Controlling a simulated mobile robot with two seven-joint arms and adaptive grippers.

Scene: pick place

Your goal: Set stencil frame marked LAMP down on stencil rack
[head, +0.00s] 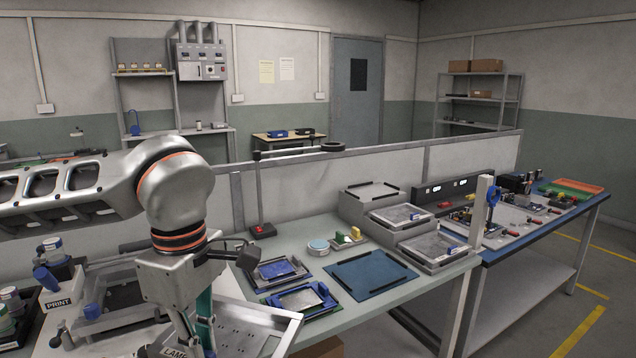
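My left gripper (190,335) comes down at the lower left, seen from above and behind. It appears shut on the silver stencil frame marked LAMP (250,325), whose label shows at the bottom picture edge. The frame seems held in the air in front of the table. The fingertips and the frame's near part are hidden or cut off. The grey stepped stencil rack (357,213) stands right of centre at the back of the table. Its upper tier is bare between black rails; the two lower tiers hold framed stencils. My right gripper is not in view.
Blue fixtures with boards (302,300) lie on the table right of the gripper. A blue mat (370,275) lies before the rack. A red-button post (262,231), a round tin (318,246) and a PRINT-marked station (58,302) stand nearby. A low partition runs behind.

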